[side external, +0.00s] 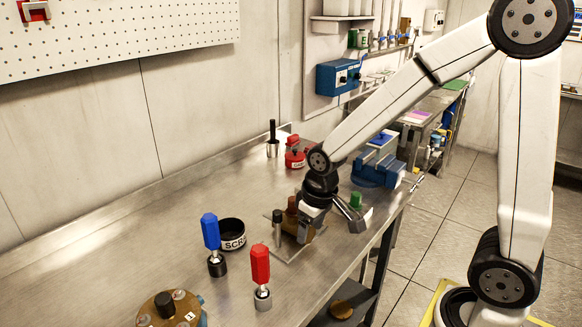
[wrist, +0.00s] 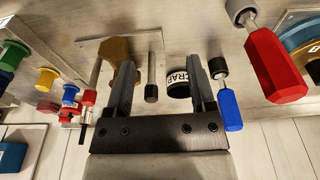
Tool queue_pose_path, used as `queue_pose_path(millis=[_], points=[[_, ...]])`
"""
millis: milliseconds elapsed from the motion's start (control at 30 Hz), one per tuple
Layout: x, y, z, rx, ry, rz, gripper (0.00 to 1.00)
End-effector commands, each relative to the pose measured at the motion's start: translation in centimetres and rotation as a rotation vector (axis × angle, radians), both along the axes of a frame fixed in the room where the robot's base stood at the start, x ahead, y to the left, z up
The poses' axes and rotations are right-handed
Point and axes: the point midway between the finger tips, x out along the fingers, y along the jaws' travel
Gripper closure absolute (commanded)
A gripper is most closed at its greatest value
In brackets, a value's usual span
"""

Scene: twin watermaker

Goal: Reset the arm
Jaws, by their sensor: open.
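My gripper (side external: 330,228) is low over the metal bench, beside a small plate (side external: 287,250) that bears a brass-brown part (side external: 292,206) and a dark-topped pin (side external: 277,222). In the wrist view my gripper (wrist: 160,64) is open, its two dark fingers spread wide with nothing clamped. The dark-topped pin (wrist: 151,92) shows in the gap between the fingers, and the brass part (wrist: 115,50) is behind the left finger. My gripper partly hides the brass part and the plate. I cannot tell whether a finger touches anything.
A black cup marked SCRAP (side external: 232,235), a blue-handled tool (side external: 211,233) and a red-handled tool (side external: 260,265) stand left and in front. A round brass fixture (side external: 165,308) is at the front. A blue vise (side external: 379,170) and a red item (side external: 295,153) are farther back. Left bench is clear.

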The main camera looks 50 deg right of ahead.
Motion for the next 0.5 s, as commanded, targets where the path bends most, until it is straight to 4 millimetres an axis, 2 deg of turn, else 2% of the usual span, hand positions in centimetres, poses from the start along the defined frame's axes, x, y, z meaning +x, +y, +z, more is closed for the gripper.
queue_pose_path(millis=[33,200,333,500], points=[[-1.2,0.2,-0.4,0.001,-0.011,0.000,0.29],[-4.2,0.6,-1.4,0.002,-0.045,-0.001,0.29],[-5.4,0.8,-1.9,0.004,-0.062,-0.003,0.29],[-5.9,0.8,-2.1,0.005,-0.067,-0.004,0.29]])
